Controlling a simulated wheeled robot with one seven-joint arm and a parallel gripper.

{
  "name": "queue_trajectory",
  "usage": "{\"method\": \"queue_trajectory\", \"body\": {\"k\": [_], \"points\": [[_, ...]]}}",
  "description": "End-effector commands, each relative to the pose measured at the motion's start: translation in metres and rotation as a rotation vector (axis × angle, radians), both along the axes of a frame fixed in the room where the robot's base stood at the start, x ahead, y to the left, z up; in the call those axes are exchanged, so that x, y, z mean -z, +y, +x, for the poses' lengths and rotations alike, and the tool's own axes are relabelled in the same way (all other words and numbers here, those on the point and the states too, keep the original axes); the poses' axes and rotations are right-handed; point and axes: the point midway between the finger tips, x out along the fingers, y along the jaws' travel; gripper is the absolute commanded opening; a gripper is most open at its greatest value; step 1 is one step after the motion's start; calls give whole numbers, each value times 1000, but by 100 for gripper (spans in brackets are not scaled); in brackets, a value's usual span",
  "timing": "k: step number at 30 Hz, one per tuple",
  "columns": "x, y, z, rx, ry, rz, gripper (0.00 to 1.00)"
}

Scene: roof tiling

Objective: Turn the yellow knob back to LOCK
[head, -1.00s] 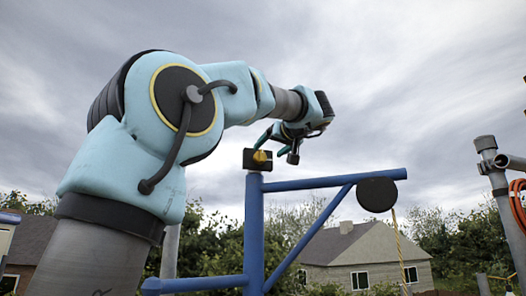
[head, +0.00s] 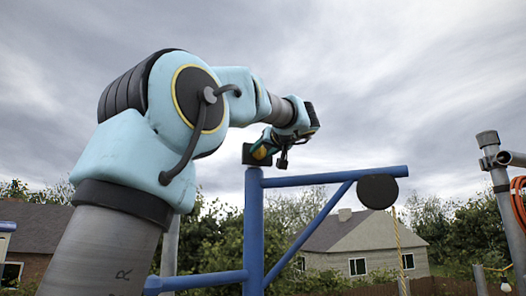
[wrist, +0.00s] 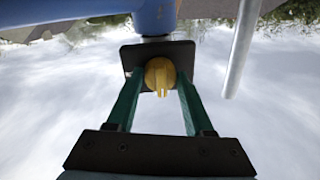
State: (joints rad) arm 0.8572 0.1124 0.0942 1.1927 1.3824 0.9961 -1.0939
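The yellow knob (wrist: 160,76) sits on a dark plate (wrist: 145,52) in the wrist view, its ridge pointing toward my gripper. In the head view the knob is mostly hidden by my gripper, and the dark box (head: 248,153) that carries it stands on top of the blue post (head: 253,225). My gripper (wrist: 158,82) has its two green fingers on either side of the knob, with a gap visible between each finger and the knob. It also shows at the box in the head view (head: 262,152). No LOCK marking is readable.
A blue beam (head: 335,177) runs right from the post, with a diagonal brace below and a dark round disc (head: 377,191) at its end. A yellow rope (head: 400,240) hangs there. A grey pole (head: 495,180) with orange cable stands at the right. Open sky lies above.

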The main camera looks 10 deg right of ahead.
Motion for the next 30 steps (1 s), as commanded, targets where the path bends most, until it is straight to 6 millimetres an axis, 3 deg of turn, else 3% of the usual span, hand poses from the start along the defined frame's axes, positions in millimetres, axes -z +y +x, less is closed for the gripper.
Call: {"method": "queue_trajectory", "body": {"k": [2,13,23,30], "points": [[0,0,0,0,0,0,42],[0,0,0,0,0,0,1],[1,0,0,-1,3,32,0],[4,0,0,0,20,158,0]]}}
